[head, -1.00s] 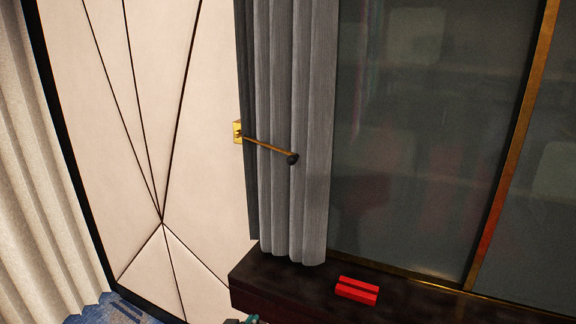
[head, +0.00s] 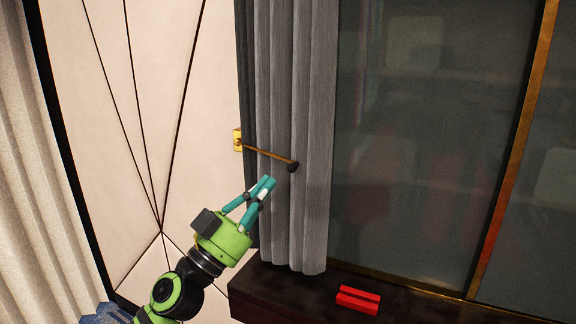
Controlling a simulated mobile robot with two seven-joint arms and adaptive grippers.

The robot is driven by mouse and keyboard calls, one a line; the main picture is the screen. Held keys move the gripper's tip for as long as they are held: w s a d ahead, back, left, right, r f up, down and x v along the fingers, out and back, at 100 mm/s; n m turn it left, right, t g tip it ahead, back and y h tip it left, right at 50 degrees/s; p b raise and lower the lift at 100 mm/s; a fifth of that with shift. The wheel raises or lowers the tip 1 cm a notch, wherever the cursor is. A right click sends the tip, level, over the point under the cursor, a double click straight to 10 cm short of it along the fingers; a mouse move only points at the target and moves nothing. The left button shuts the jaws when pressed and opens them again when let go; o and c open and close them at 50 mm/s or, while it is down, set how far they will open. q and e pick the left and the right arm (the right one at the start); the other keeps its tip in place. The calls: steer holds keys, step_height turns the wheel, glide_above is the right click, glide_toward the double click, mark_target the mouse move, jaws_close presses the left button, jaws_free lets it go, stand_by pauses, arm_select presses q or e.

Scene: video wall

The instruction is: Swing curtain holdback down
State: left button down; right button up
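The curtain holdback (head: 267,154) is a thin brass rod with a dark round knob (head: 293,166) at its right end. It runs from a gold wall plate (head: 238,140) across the front of the grey curtain (head: 310,130), sloping slightly down to the right. My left gripper (head: 267,182) is green with teal fingers and points up and right. Its fingertips are together with nothing seen between them. In the picture they lie just below the rod, left of the knob, apart from both. The depth gap cannot be told. My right gripper is not in view.
A dark ledge (head: 290,291) runs below the curtain, with a red block (head: 358,300) on it. A dark glass panel (head: 420,140) in a brass frame fills the right. A cream panel wall (head: 130,120) and a pale curtain (head: 40,180) are on the left.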

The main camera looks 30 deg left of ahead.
arm_select(q)
steer(key=shift+r, duration=0.1)
steer(key=p+x, duration=0.6)
steer(key=x, duration=0.5)
steer(key=f, duration=0.1)
steer(key=a+f+b, duration=0.1)
steer(key=f, duration=0.1)
steer(key=a+f+b, duration=0.1)
steer(key=shift+s+a+f, duration=0.1)
steer(key=shift+s+f, duration=0.1)
steer(key=shift+s, duration=0.15)
